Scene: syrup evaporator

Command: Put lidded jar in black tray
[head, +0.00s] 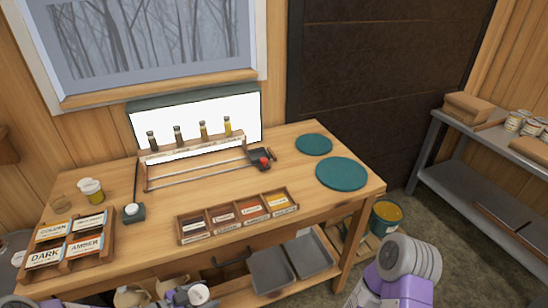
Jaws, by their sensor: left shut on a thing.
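My left gripper (186,295) is at the bottom edge, in front of the wooden table. It is shut on what looks like a jar with a round white lid (199,293); the jar's body is mostly hidden by the gripper and the frame edge. Two dark grey trays, a left one (271,271) and a right one (309,254), sit under the tabletop, to the right of the gripper. A flat dark tray-like thing (498,218) lies on the grey shelf at right. I cannot tell which is the black tray. My right arm shows at bottom right; its gripper is out of view.
The table (330,215) holds a wooden box of labelled compartments (238,217), a label rack (70,245), a white-topped yellow jar (93,191) and two teal mats (341,174). Small bottles (203,131) stand before a light panel. A bucket (385,216) stands by the table's right end.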

